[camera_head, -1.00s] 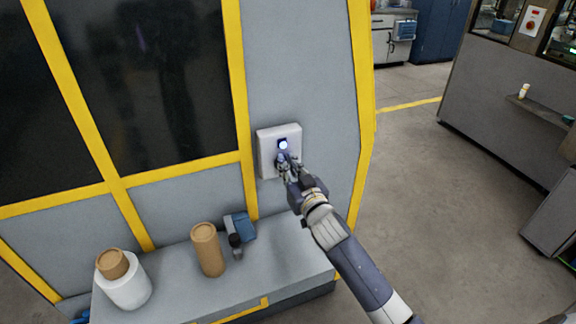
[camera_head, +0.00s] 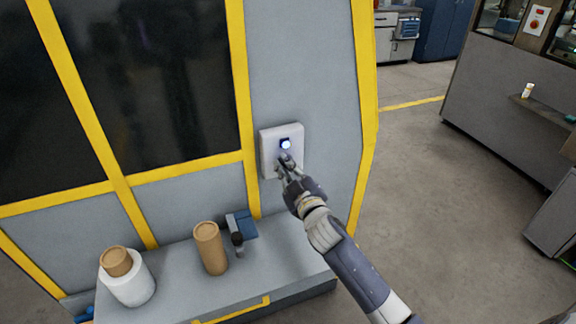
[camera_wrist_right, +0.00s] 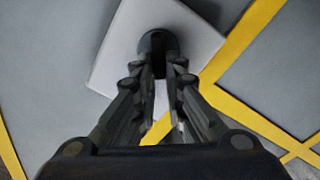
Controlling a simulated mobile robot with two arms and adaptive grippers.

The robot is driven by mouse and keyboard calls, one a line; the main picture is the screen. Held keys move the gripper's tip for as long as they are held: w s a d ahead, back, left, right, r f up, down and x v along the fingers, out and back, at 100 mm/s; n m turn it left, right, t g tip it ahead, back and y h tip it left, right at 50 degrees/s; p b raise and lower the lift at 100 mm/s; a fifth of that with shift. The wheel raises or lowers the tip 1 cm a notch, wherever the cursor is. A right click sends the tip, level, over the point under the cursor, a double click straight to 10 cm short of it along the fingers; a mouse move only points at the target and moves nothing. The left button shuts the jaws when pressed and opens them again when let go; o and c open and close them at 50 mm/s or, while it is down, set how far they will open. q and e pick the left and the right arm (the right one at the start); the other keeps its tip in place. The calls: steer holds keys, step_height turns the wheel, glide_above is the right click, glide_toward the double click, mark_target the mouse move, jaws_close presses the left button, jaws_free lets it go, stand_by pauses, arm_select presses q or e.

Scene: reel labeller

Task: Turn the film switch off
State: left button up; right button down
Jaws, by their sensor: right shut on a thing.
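In the wrist view the plate (camera_wrist_right: 112,62) is tilted, with a dark round knob (camera_wrist_right: 152,40) at the fingertips. My right gripper (camera_head: 283,157) is at the plate just below the lamp, and its fingers (camera_wrist_right: 160,68) are shut on the knob. The fingers hide part of the knob, so I cannot tell its setting. My left gripper is not in view.
A grey ledge (camera_head: 287,265) juts out below the plate. Yellow frame bars (camera_head: 366,90) flank the panel. Open floor (camera_head: 440,210) lies to the right.

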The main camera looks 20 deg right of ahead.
steer(key=n, duration=0.3)
steer(key=f+n, duration=0.1)
steer(key=n, duration=0.6)
steer(key=shift+a+f+n, duration=0.25)
steer(key=shift+a+n, duration=0.05)
steer(key=shift+a, duration=0.1)
stand_by(0.3)
steer(key=c, duration=1.7)
jaws_free()
steer(key=shift+f, duration=0.1)
steer(key=shift+o, duration=0.2)
steer(key=s, duration=1.2)
